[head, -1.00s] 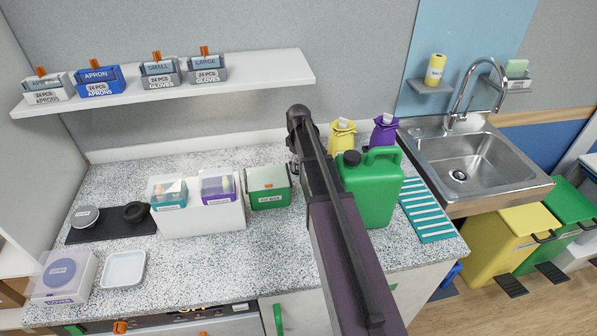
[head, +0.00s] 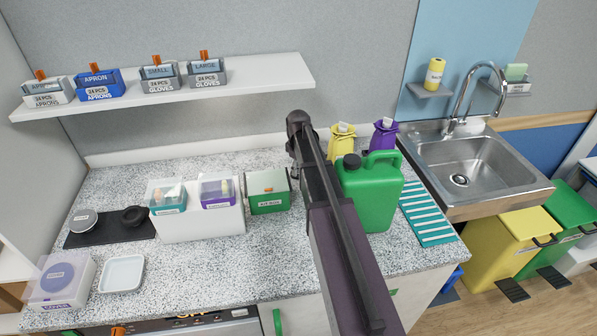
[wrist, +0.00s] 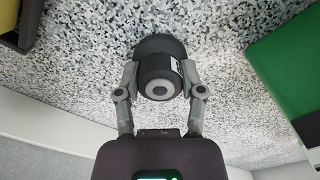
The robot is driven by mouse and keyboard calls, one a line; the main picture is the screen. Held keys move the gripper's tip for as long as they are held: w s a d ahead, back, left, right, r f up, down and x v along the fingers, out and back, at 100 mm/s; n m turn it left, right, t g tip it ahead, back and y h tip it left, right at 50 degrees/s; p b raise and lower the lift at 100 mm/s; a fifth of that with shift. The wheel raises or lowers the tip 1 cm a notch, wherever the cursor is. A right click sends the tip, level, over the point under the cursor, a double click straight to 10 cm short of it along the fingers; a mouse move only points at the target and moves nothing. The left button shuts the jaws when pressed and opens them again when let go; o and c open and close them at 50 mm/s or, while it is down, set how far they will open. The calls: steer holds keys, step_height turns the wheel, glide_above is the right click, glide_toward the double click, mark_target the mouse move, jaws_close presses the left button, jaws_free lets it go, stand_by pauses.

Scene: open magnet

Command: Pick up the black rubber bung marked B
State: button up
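A black bung (wrist: 154,88) with a round grey centre on its near face and a partly visible white label is between the two fingers of my gripper (wrist: 159,80) in the wrist view. The fingers lie against its two sides. I cannot read a letter on the label. A dark shape, perhaps its shadow or wider end, shows behind it on the speckled counter (wrist: 80,75). In the head view, my arm hides my gripper and this bung. Another black round thing (head: 133,215) lies on the dark mat (head: 88,239) at the left.
A green jerrycan (head: 370,197) stands close to the right of my arm. A green box (head: 268,205) and a white holder (head: 200,224) stand to its left. Yellow (head: 341,138) and purple (head: 383,134) containers stand behind. The shelf (head: 250,82) is above left; the sink (head: 470,165) is right.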

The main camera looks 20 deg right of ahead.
steer(key=shift+c, duration=0.9)
steer(key=shift+r, duration=0.15)
step_height(320, 180, up, 4)
steer(key=p, duration=0.4)
steer(key=w+a, duration=0.1)
steer(key=a, duration=0.4)
steer(key=w+a, duration=0.2)
steer(key=a, duration=0.4)
steer(key=w+a, duration=0.1)
steer(key=a, duration=0.5)
steer(key=shift+w+a+f, duration=0.25)
steer(key=shift+w+f, duration=0.1)
steer(key=shift+f, duration=0.05)
